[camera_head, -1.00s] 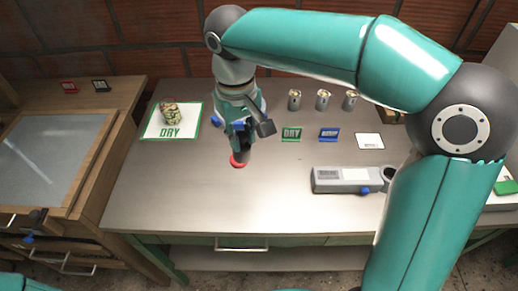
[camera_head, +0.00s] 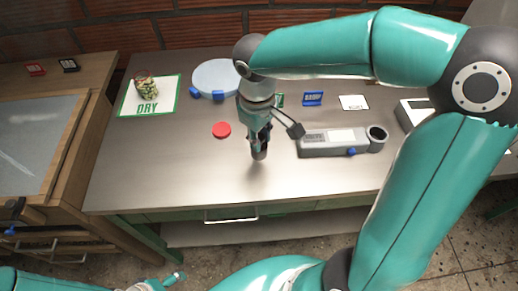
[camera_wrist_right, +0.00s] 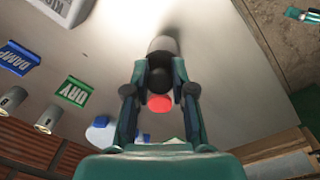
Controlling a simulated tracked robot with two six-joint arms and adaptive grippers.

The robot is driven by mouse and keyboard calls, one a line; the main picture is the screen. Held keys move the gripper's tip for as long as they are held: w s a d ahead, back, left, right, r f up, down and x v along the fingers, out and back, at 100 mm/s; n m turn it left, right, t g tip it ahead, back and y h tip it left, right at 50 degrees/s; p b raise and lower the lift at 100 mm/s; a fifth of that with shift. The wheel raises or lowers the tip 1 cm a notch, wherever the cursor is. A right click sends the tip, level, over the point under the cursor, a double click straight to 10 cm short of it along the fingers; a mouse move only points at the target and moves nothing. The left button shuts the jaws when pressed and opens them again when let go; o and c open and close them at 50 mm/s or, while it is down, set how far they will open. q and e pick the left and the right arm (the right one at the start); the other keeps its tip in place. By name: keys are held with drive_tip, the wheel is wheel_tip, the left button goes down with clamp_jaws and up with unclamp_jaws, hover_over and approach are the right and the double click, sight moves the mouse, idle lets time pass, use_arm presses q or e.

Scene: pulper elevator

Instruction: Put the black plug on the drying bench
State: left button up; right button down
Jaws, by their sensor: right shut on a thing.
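My right gripper (camera_head: 257,141) is over the middle of the steel table, pointing down. It is shut on a dark round-ended thing, apparently the black plug (camera_head: 260,154). In the right wrist view the plug (camera_wrist_right: 160,77) shows black between the fingers with a grey cylindrical part beyond. I cannot tell whether it touches the table. The wooden bench at the far left, apparently the drying bench (camera_head: 79,148), has a pale glass pane. My left gripper (camera_head: 165,283) is partly cut off at the bottom edge; its jaw state is unclear.
A red disc (camera_head: 221,130) lies left of my right gripper. A grey device (camera_head: 325,150) stands right. A white DRY mat (camera_head: 128,105), bearing a patterned bundle (camera_head: 147,92), and a pale blue disc (camera_head: 214,72) are behind. A red card (camera_head: 36,69) and black card (camera_head: 68,65) stand on the bench.

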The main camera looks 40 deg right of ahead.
drive_tip(key=shift+f, duration=2.45)
drive_tip(key=shift+f+b, duration=0.2)
drive_tip(key=shift+b, duration=0.15)
drive_tip(key=c, duration=1)
unclamp_jaws()
drive_tip(key=shift+r, duration=0.1)
drive_tip(key=shift+r, duration=0.1)
drive_tip(key=shift+r, duration=0.15)
drive_tip(key=r, duration=0.4)
drive_tip(key=r+p, duration=0.1)
drive_tip(key=r, duration=0.6)
drive_tip(key=shift+s+a+r, duration=0.1)
drive_tip(key=shift+a+r, duration=0.25)
drive_tip(key=shift+r, duration=0.05)
